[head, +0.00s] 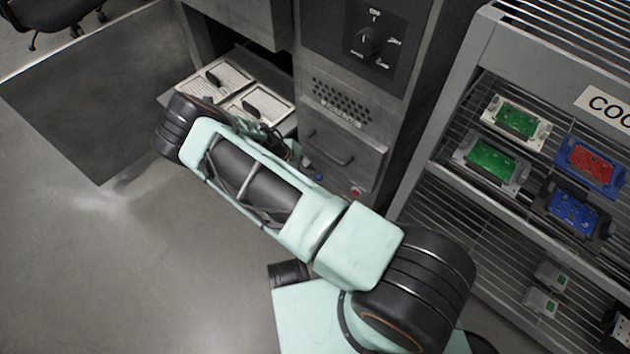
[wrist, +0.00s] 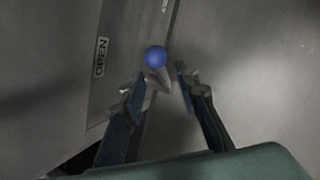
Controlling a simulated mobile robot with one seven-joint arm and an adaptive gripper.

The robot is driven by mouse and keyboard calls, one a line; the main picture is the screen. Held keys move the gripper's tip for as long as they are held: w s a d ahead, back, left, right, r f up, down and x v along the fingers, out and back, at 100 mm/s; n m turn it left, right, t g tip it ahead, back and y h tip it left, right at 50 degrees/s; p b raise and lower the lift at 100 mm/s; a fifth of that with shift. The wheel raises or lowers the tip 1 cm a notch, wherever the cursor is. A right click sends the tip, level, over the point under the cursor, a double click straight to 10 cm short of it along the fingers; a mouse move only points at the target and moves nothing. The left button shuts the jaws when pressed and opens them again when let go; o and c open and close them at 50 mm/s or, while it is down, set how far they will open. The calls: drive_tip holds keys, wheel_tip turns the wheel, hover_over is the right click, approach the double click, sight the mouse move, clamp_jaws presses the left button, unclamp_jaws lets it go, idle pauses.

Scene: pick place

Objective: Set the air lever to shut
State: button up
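The blue knob (head: 319,177) is small in the head view, low on the cabinet front. My gripper (wrist: 161,82) is open, its fingers apart on the left and right of the lever's stem, the knob just beyond the tips. I cannot tell whether a finger touches the stem. In the head view my arm hides most of the gripper.
A grey cabinet (head: 345,125) has a dial (head: 367,41), a vent and a drawer handle. A red knob (head: 355,191) sits right of the blue one. An open tray (head: 170,98) holds pale panels. A wire rack (head: 450,150) with circuit boards stands at right.

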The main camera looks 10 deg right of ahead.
drive_tip(key=b+x, duration=0.1)
drive_tip(key=x, duration=0.4)
drive_tip(key=shift+d+f, duration=0.1)
drive_tip(key=shift+f, duration=0.2)
clamp_jaws()
